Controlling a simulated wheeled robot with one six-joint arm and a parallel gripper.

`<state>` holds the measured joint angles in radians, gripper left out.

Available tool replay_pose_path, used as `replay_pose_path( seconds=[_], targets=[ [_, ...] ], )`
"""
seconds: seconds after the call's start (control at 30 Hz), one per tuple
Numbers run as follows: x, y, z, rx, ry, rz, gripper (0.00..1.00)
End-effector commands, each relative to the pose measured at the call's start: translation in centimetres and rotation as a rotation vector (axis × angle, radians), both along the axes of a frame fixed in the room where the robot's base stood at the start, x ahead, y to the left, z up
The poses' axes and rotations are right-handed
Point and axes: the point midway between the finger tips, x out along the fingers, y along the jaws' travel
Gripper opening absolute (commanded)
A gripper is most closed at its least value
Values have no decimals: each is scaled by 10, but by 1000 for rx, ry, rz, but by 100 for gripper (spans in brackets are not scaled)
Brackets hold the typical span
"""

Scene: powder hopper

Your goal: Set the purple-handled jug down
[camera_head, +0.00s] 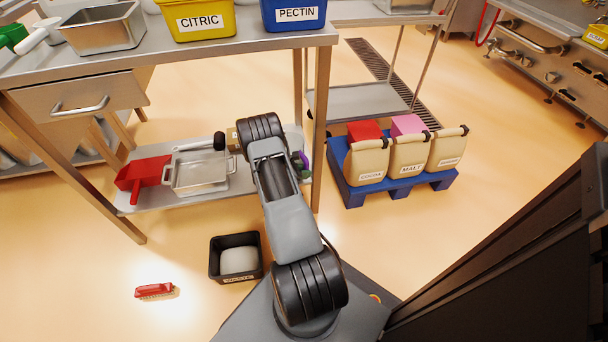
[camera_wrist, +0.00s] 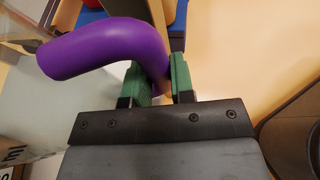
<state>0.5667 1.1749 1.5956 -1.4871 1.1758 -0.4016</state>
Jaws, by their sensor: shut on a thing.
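The jug's thick purple handle (camera_wrist: 100,48) curves across the upper left of the wrist view, and its end passes between the green fingers. My gripper (camera_wrist: 160,86) is shut on this handle. The jug's body cannot be made out in either view. In the head view my arm hides most of the gripper, and only a small purple and green patch shows beside the arm, by the right end of the table's lower shelf. I cannot tell whether the jug touches a surface.
The lower shelf (camera_head: 150,196) holds a steel pan (camera_head: 200,174) and a red scoop (camera_head: 146,174). A black bin (camera_head: 215,262) and a red brush (camera_head: 155,291) are on the floor. A blue pallet (camera_head: 436,181) with several sacks stands right. The steel tabletop (camera_head: 150,55) carries CITRIC and PECTIN tubs.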

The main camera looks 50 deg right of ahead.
Motion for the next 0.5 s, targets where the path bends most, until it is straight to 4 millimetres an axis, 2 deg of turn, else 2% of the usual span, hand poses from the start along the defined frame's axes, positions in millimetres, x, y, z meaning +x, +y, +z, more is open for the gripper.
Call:
replay_pose_path(
  seconds=[0.07, 0.47, 0.5],
  targets=[
    [0, 0, -7, -2, -1, 1, 0],
    [1, 0, -11, -2, -1, 1, 0],
    [0, 0, -9, -1, -1, 1, 27]
  ],
)
